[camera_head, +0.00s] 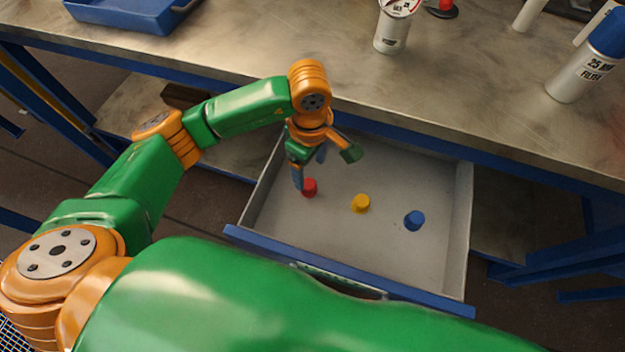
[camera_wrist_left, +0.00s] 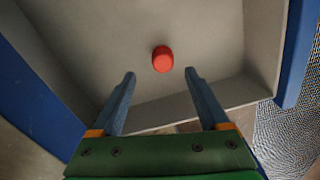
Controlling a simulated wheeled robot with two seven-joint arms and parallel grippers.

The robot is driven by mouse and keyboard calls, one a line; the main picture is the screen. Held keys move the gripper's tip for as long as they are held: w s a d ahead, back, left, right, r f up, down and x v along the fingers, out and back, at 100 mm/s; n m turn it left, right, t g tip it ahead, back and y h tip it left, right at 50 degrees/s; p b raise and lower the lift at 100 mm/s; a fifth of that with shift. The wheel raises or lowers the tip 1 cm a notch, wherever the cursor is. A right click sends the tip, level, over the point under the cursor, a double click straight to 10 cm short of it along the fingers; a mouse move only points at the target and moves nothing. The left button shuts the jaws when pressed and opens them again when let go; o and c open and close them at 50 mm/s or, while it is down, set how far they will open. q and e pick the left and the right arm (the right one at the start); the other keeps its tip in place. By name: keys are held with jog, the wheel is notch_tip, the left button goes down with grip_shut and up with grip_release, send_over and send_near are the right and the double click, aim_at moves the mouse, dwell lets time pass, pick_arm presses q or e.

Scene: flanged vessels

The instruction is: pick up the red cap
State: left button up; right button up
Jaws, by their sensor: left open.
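The red cap (camera_head: 310,187) lies on the floor of the open drawer (camera_head: 330,243), toward its left side. In the left wrist view the red cap (camera_wrist_left: 162,59) sits just beyond and between the fingertips, with bare drawer floor around it. My left gripper (camera_head: 309,172) is over the drawer, pointing down, with one finger partly in front of the cap in the head view. In the left wrist view the left gripper (camera_wrist_left: 160,75) has its fingers apart and nothing between them. My right gripper is not in view.
A yellow cap (camera_head: 360,204) and a blue cap (camera_head: 414,221) lie to the right in the drawer. The workbench (camera_head: 300,45) overhangs behind, carrying a blue tray (camera_head: 130,12), a white canister (camera_head: 394,33) and a blue-capped filter canister (camera_head: 585,70). The drawer walls surround the caps.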

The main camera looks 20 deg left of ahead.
aim_at(310, 184)
pick_arm(q)
jog(key=f, duration=0.6)
jog(key=shift+s+f, duration=0.25)
grip_shut()
